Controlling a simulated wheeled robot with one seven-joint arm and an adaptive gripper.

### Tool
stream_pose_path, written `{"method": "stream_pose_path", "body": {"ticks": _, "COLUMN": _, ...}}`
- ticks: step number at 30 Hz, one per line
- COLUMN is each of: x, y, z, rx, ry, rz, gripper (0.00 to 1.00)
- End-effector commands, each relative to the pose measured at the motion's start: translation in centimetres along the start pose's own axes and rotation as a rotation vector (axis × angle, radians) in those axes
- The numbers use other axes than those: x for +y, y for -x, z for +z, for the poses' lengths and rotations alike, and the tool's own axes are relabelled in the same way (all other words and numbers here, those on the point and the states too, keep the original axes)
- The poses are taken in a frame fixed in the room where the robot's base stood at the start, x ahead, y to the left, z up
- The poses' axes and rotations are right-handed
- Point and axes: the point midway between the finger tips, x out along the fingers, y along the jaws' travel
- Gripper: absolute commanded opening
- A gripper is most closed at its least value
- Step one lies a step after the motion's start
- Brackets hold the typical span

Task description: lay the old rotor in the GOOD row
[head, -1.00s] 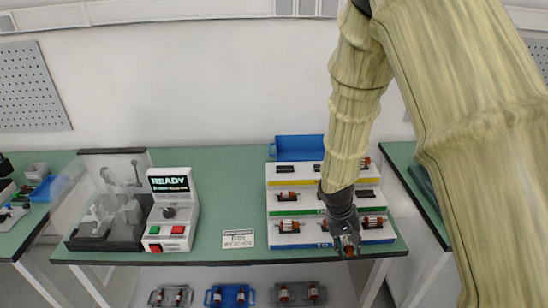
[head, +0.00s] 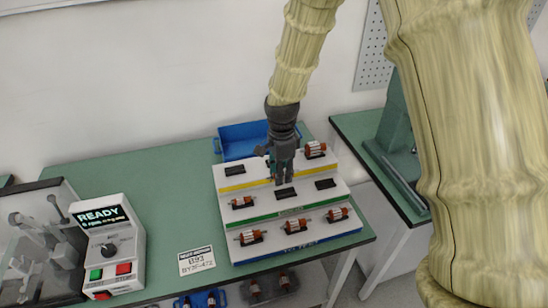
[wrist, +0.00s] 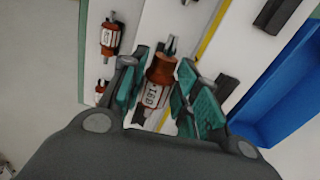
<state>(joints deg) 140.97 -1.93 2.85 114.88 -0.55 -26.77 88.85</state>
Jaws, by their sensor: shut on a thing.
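My gripper (head: 281,172) is over the upper and middle steps of the white stepped rack (head: 262,218). In the wrist view its teal fingers are shut on a rotor (wrist: 158,80) with a copper-brown body and a white label. The arm and fingers mostly hide this rotor in the head view. The middle step has a green stripe (head: 262,219), a rotor (head: 242,202) at left and empty black cradles at centre (head: 285,193) and right (head: 325,184). The green row's lettering is unreadable, so I cannot confirm it says GOOD.
The yellow-striped top step holds a rotor (head: 316,149) at right and an empty cradle (head: 236,170) at left. The bottom step holds three rotors, one at its middle (head: 296,225). A blue bin (head: 233,147) stands behind. The READY tester (head: 107,245) is at left.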

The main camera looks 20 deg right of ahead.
Motion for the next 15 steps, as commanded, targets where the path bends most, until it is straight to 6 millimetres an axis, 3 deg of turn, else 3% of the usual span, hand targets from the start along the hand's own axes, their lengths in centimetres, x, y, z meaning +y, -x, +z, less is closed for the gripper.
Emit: {"method": "stream_pose_path", "body": {"ticks": 15, "x": -0.6, "y": -0.7, "z": 0.9, "rx": 0.001, "ry": -0.051, "rz": -0.013, "gripper": 0.00}}
